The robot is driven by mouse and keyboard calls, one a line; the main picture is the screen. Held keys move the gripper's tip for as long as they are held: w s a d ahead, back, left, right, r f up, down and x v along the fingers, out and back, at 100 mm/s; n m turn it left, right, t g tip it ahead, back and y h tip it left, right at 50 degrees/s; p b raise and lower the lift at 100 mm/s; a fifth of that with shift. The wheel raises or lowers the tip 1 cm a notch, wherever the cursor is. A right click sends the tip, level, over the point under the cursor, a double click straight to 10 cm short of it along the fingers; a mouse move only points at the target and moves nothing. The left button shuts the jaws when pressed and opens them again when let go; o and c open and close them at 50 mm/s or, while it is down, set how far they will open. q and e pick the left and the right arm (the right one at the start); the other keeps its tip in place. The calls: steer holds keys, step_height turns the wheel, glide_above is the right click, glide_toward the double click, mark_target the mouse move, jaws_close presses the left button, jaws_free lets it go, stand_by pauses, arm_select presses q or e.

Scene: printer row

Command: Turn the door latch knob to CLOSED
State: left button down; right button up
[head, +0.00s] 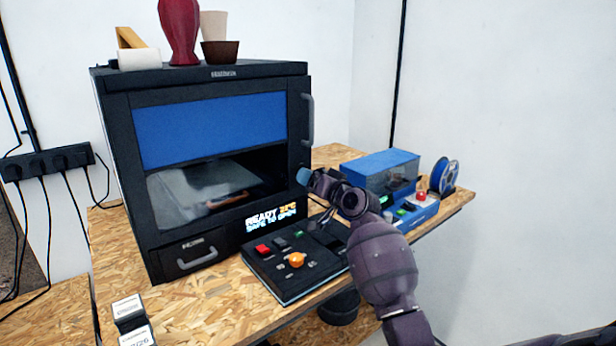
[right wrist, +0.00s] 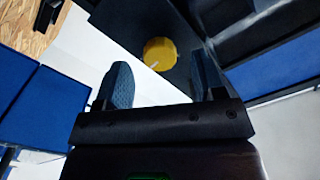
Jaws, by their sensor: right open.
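A round yellow knob (right wrist: 160,52) with a short white pointer mark sits on a dark panel in the right wrist view. My right gripper (right wrist: 162,82) is open, its two blue fingertips apart, and the knob shows beyond the gap between them; I see no contact. In the head view my right gripper (head: 306,177) is at the right front edge of the black printer (head: 122,165), below the door handle (head: 308,120). The knob is not visible there, seemingly hidden behind the gripper. The printer's blue-panelled door (head: 210,128) looks shut. My left gripper is not in view.
A control box (head: 318,270) with an orange knob (head: 297,260) and several buttons stands below my right gripper. A blue machine (head: 380,170) and a blue spool (head: 444,177) are to the right. A red vase (head: 180,30) and pots stand on the printer.

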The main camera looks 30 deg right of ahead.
steer(key=shift+w+a, duration=0.1)
steer(key=shift+w, duration=1.15)
steer(key=c, duration=0.9)
